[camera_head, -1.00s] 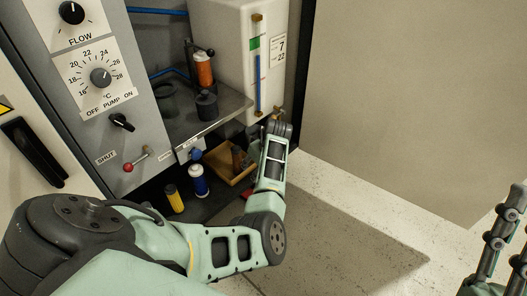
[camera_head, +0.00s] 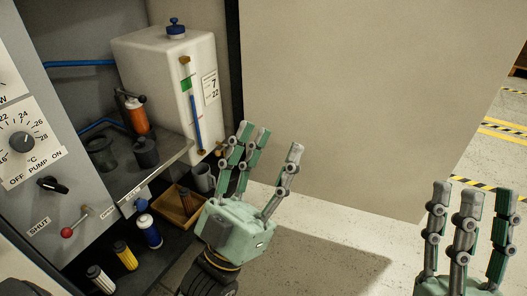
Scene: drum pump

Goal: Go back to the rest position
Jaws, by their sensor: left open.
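My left gripper (camera_head: 268,165) is raised in the middle of the head view, in front of the cabinet's lower right side. Its fingers point up, spread apart, with nothing between them. My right gripper (camera_head: 468,218) is at the lower right, fingers pointing up and apart, with nothing seen between them; its base is cut off by the lower edge. Both stand clear of the drum pump cabinet's grey control panel (camera_head: 75,125).
A white tank (camera_head: 160,60) with a blue cap stands on the cabinet shelf, beside an orange cylinder (camera_head: 137,115). Below are a wooden tray (camera_head: 172,212) and several small bottles, one blue and white (camera_head: 149,231). A beige wall (camera_head: 350,90) stands behind; the floor to the right is open.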

